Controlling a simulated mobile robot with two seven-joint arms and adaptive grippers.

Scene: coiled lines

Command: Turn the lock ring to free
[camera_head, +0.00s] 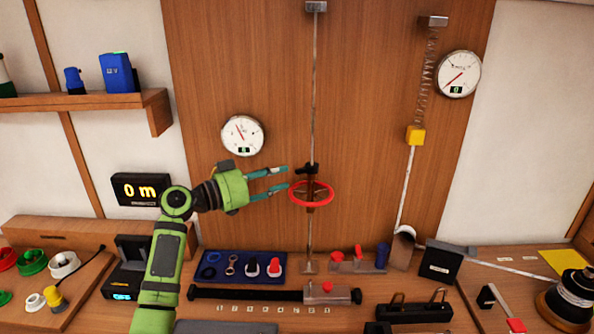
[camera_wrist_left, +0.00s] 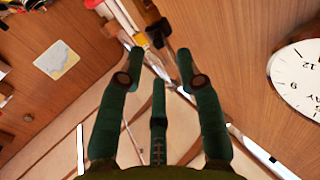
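A red ring (camera_head: 311,193), which I take for the lock ring, sits level around the thin vertical rod (camera_head: 315,90) in front of the wooden panel. A dark clamp-like part (camera_head: 309,168) is on the rod just above it. My left gripper (camera_head: 284,178) points right, just left of the ring and rod. Its teal fingers are apart with nothing between them. In the left wrist view the spread fingers (camera_wrist_left: 159,70) also look empty, and dark fittings lie beyond their tips. Any marking on the ring is too small to read. My right gripper is not seen.
A round gauge (camera_head: 242,135) hangs on the panel above my left gripper. A yellow block (camera_head: 415,135) hangs from a spring at the right. Below, the bench holds a blue tool tray (camera_head: 240,279) and a long dark bar (camera_head: 245,295). The panel between ring and spring is clear.

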